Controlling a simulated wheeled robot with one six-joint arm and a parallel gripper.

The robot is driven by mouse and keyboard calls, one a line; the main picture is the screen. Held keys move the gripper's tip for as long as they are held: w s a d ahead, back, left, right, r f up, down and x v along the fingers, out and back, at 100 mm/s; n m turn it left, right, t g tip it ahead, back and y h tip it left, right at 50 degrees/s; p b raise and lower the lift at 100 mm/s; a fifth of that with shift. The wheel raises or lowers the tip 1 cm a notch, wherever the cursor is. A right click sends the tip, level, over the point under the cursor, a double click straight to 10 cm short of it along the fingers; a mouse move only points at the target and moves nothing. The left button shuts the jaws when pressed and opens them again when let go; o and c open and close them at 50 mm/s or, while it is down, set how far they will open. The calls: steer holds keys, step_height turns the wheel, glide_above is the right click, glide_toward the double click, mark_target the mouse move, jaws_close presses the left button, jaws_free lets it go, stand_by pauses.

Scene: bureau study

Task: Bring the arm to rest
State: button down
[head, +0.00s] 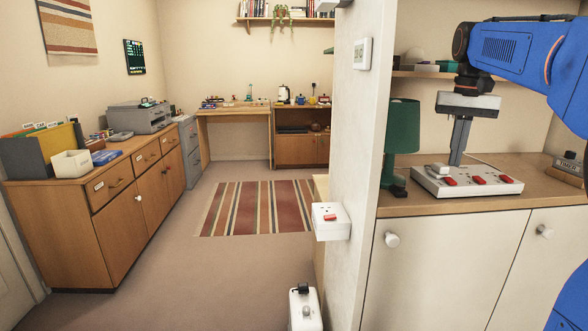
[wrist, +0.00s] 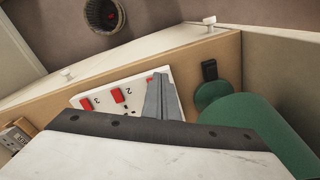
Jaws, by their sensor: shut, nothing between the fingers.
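My blue arm (head: 510,50) reaches in from the right of the head view. My gripper (head: 456,160) points down over the white socket strip (head: 430,184) on the wooden counter, its fingers together and empty. In the wrist view my gripper (wrist: 162,82) is shut in front of the strip (wrist: 92,92). Whether the fingertips touch the strip I cannot tell. In the wrist view the fingers hide part of the strip.
A green lamp (head: 402,135) stands left of the strip, close to my gripper. A timer (head: 567,166) is at the counter's right. A shelf (head: 425,74) is behind the arm. A wall end with a switched socket (head: 331,221) stands left. The carpet (head: 180,275) beyond is largely clear.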

steer(key=s+a+f+n+t, duration=0.1)
steer(key=s+a+f, duration=0.3)
steer(key=s+f, duration=0.5)
steer(key=s+a+f+n+t, duration=0.1)
steer(key=s+a+f, duration=0.3)
steer(key=s+f, duration=0.5)
steer(key=s+a+f+n+t, duration=0.2)
steer(key=s+a+f, duration=0.3)
steer(key=s+f, duration=0.4)
steer(key=shift+s+f+n, duration=0.15)
steer(key=shift+n, duration=0.35)
